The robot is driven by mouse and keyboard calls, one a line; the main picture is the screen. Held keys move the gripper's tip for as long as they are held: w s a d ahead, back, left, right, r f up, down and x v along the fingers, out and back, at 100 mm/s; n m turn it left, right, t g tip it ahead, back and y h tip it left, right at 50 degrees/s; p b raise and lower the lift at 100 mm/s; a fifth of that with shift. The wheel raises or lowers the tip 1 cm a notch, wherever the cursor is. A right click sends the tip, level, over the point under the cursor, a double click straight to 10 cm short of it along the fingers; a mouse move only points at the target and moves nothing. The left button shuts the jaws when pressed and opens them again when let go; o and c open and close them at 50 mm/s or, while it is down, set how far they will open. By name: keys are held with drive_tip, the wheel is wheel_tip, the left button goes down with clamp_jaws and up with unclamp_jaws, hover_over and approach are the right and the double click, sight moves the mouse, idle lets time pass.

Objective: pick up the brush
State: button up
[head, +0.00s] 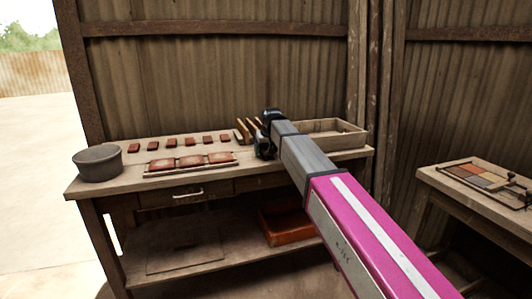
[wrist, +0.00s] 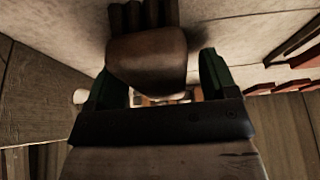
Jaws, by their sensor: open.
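My gripper (head: 265,146) is over the workbench, near its back right part, and largely hidden by my arm in the head view. In the wrist view my gripper (wrist: 160,75) is open, with one green finger on each side of a brown rounded block (wrist: 147,58). Several dark sticks stand out behind this block. I cannot tell for sure whether it is the brush, or whether the fingers touch it. In the head view several thin wooden sticks (head: 244,130) show just left of my gripper; no brush is clearly seen there.
The workbench (head: 120,176) carries a grey bowl (head: 98,163), a row of small red tiles (head: 172,143), a board with larger red tiles (head: 190,161) and a shallow wooden tray (head: 345,139). A red bin (head: 285,226) is on the lower shelf. A second table (head: 440,183) stands right.

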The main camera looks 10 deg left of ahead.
drive_tip(key=c, duration=1.1)
drive_tip(key=shift+r, duration=0.55)
drive_tip(key=r, duration=0.4)
drive_tip(key=shift+s+a, duration=0.2)
drive_tip(key=shift+s, duration=0.15)
drive_tip(key=s+a+r, duration=0.2)
drive_tip(key=s, duration=0.1)
drive_tip(key=s+a+r, duration=0.2)
drive_tip(key=s, duration=0.1)
drive_tip(key=s+a+r, duration=0.1)
drive_tip(key=s+r, duration=0.1)
drive_tip(key=s, duration=0.1)
drive_tip(key=shift+s+a+r, duration=0.1)
drive_tip(key=shift+a+r, duration=0.1)
drive_tip(key=shift+a, duration=0.2)
